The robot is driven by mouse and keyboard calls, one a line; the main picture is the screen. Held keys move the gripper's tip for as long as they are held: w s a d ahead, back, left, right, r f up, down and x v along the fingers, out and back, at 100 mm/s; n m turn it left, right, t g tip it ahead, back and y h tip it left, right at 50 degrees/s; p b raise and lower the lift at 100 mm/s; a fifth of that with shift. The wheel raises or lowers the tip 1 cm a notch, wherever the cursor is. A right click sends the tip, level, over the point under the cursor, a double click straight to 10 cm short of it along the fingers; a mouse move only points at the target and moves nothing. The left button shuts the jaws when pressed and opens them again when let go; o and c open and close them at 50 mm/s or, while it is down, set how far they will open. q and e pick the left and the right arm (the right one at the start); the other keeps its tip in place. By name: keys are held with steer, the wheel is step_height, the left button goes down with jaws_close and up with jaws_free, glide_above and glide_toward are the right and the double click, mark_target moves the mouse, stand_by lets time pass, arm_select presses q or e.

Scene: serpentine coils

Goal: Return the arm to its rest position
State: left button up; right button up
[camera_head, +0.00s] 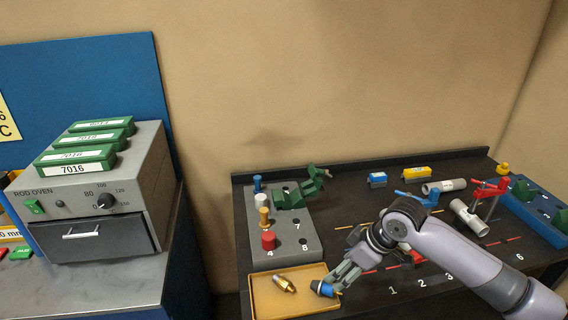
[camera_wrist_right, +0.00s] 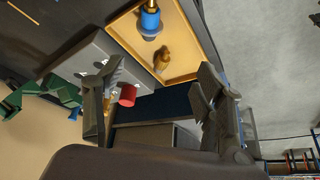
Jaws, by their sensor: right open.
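My right arm reaches in from the lower right in the head view. Its gripper (camera_head: 343,277) is over the right end of the tan tray (camera_head: 262,306). In the right wrist view the gripper's (camera_wrist_right: 156,78) two fingers stand apart with nothing clasped between them. A blue part with a brass end (camera_head: 323,288) is at the tray's right side, close to the fingertips; it also shows in the right wrist view (camera_wrist_right: 150,19), beyond the fingers. A brass fitting (camera_head: 284,284) lies in the tray. My left gripper is out of view.
A grey peg block (camera_head: 296,248) with red, gold, white and blue pegs and a green clamp (camera_head: 290,197) stands behind the tray. Pipes (camera_head: 468,217), a red clamp (camera_head: 490,189) and a blue rack (camera_head: 530,212) are at right. A rod oven (camera_head: 90,200) stands left.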

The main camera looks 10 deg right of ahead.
steer(key=s+a+f+m, duration=0.2)
steer(key=s+a+f, duration=0.65)
steer(key=s, duration=0.45)
steer(key=s+d+f+m+h, duration=0.3)
steer(key=s+d+m, duration=0.35)
steer(key=s, duration=0.65)
step_height(320, 180, down, 30)
steer(key=s+n+g+b, duration=0.1)
steer(key=s+b, duration=0.1)
steer(key=b, duration=0.2)
steer(key=s+d+f+b, duration=0.1)
steer(key=s+f, duration=0.7)
steer(key=s+d+f+g+b, duration=0.1)
steer(key=s+d+f, duration=0.1)
steer(key=s+f, duration=0.6)
steer(key=shift+d+f+h, duration=0.3)
steer(key=shift+f, duration=0.35)
steer(key=shift+n, duration=0.25)
